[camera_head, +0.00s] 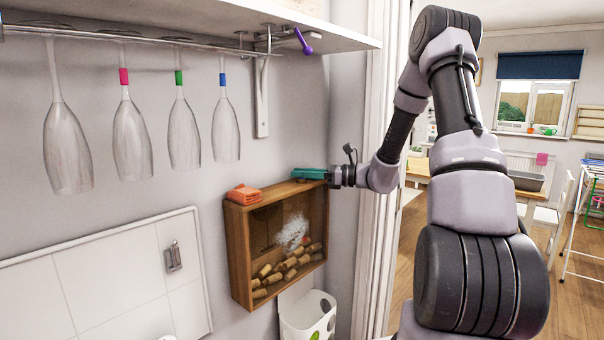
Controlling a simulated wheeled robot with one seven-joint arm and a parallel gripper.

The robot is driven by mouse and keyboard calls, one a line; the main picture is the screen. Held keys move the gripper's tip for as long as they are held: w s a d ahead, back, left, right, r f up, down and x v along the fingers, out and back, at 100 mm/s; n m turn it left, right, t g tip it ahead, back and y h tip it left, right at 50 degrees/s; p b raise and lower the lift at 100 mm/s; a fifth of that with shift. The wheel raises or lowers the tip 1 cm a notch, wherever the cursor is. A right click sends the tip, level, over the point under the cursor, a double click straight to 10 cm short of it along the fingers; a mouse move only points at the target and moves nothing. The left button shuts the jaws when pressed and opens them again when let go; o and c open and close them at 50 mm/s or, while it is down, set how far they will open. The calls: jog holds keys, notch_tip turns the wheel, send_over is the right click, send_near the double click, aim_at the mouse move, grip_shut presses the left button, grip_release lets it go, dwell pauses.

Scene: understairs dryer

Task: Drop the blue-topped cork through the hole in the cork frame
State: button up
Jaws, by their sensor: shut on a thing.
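The cork frame (232,255) is a shallow wooden box with a clear front, fixed to the wall, with several plain corks heaped along its bottom. Its top hole cannot be made out. My gripper (296,173), with teal fingers pointing left, is at the frame's top right corner, just above the top edge. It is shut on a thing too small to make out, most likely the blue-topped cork. No blue top shows anywhere else, and I cannot tell whether the gripper touches the frame.
A folded orange cloth (243,194) lies on the frame's top left. Stemmed glasses with coloured bands, one blue-banded (225,130), hang from a rack under the shelf (250,22). A white bin (308,318) stands below the frame. A door frame (372,200) rises close on the right.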

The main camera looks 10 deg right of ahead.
jog(key=o, duration=0.8)
jog(key=shift+o, duration=0.2)
jog(key=v, duration=1)
jog(key=shift+s+d, duration=0.2)
jog(key=shift+d, duration=0.15)
